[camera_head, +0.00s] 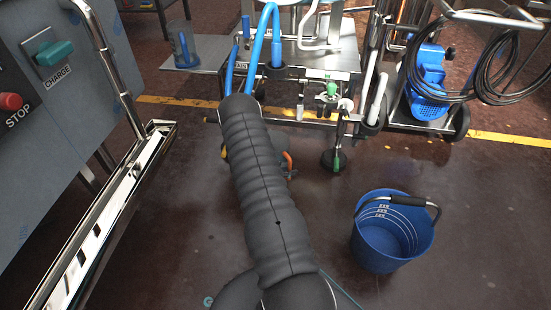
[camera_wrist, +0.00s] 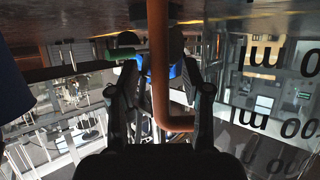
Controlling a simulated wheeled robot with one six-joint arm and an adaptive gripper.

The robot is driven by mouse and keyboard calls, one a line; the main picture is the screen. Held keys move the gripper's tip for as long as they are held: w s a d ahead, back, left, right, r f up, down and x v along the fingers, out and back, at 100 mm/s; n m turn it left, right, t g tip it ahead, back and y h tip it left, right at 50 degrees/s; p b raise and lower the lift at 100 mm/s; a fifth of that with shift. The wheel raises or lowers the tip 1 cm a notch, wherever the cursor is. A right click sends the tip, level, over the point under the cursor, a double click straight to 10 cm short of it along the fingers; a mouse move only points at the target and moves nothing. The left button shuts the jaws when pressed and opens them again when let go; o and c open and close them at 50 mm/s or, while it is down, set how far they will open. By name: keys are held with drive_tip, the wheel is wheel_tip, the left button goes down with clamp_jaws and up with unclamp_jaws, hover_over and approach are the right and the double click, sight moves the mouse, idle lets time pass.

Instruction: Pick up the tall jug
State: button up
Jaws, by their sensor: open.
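A tall clear, bluish jug (camera_head: 183,46) stands upright on a steel shelf at the upper left of the head view. My gripper (camera_wrist: 160,82) shows in the wrist view with its two dark fingers apart. An orange-brown bent pipe or cable (camera_wrist: 159,70) crosses between the fingers in the picture; I cannot tell its depth or whether it touches them. A clear surface with large dark "ml" and "00" marks (camera_wrist: 262,62) fills the right of the wrist view; I cannot tell whether it is the jug. In the head view my arm hides the gripper.
The steel shelf (camera_head: 205,54) joins a machine with blue hoses (camera_head: 273,38). A grey control cabinet (camera_head: 60,100) with a steel rail stands at left. A blue bucket (camera_head: 392,240) stands on the floor at right. A blue pump (camera_head: 428,82) is behind it. Brown floor lies bare around the bucket.

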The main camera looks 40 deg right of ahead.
drive_tip(key=shift+s+d+f, duration=0.1)
drive_tip(key=shift+d+f, duration=0.1)
drive_tip(key=shift+d, duration=0.3)
clamp_jaws()
drive_tip(key=shift+r, duration=0.1)
